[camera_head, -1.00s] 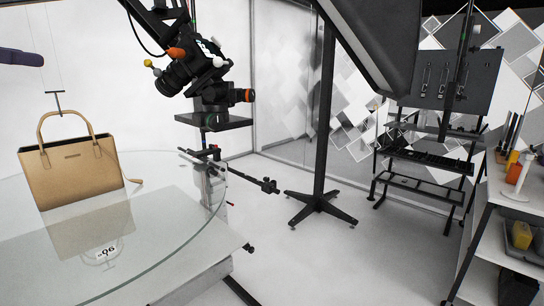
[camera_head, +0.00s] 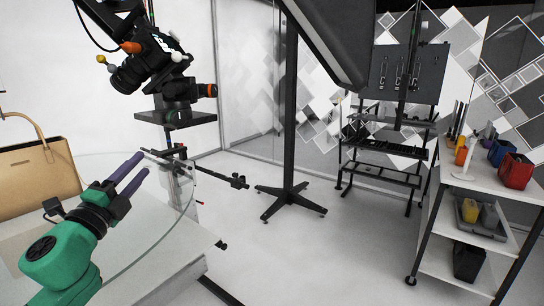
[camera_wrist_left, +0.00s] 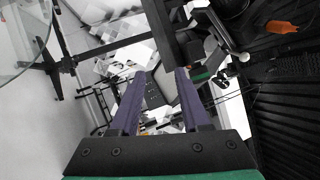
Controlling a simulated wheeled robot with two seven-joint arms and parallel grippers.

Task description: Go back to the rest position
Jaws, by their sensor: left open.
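My left gripper (camera_head: 132,176) shows at the lower left of the head view, on a green arm link. Its two purple fingers point up and to the right, over the glass turntable (camera_head: 150,245). In the left wrist view the fingers (camera_wrist_left: 158,85) stand apart with nothing between them. A tan handbag (camera_head: 35,180) is at the left edge of the head view, behind my left gripper and apart from it. My right gripper is in neither view.
A camera rig (camera_head: 150,65) stands behind the turntable, with a thin bar (camera_head: 205,172) reaching right. A black stand (camera_head: 290,120) rises mid-floor. A shelf cart (camera_head: 500,178) with colored bins (camera_head: 514,170) is at the right. The floor between is clear.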

